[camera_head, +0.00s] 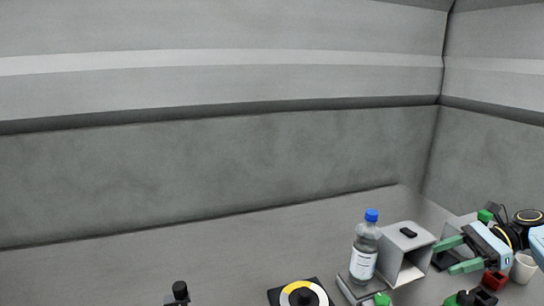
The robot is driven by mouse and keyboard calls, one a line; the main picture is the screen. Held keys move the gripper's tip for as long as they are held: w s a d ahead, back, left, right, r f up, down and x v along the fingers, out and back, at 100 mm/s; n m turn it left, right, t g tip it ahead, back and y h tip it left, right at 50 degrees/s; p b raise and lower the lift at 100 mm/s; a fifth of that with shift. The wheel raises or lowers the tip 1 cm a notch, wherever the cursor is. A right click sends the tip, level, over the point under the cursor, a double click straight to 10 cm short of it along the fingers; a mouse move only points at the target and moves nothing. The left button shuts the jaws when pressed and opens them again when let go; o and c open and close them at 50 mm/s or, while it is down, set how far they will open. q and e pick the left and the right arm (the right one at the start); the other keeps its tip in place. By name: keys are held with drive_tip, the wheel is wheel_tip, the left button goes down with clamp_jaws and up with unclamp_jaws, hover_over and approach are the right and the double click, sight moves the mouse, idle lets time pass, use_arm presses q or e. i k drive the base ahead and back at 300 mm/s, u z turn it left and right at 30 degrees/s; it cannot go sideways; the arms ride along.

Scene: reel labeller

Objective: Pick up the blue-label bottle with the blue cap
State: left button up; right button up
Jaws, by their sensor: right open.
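A clear bottle with a blue cap (366,248) stands upright on a low grey stand at the lower middle right. Its label looks pale or white in this view. The grey box-like housing (408,250) with an open front stands just to its right. My right gripper (449,258) has green fingers spread open, pointing left, with nothing seen between them. It is to the right of the housing, which stands between it and the bottle. My left gripper is not in view.
A black square unit with a yellow and white reel (302,295) is left of the bottle. A black knob-like object (180,292) stands at the bottom edge. A white cup (523,267), red block (494,280) and black reels (527,217) crowd the right. The table's left is clear.

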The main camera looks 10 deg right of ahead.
sight(365, 253)
drive_tip(key=k, duration=1)
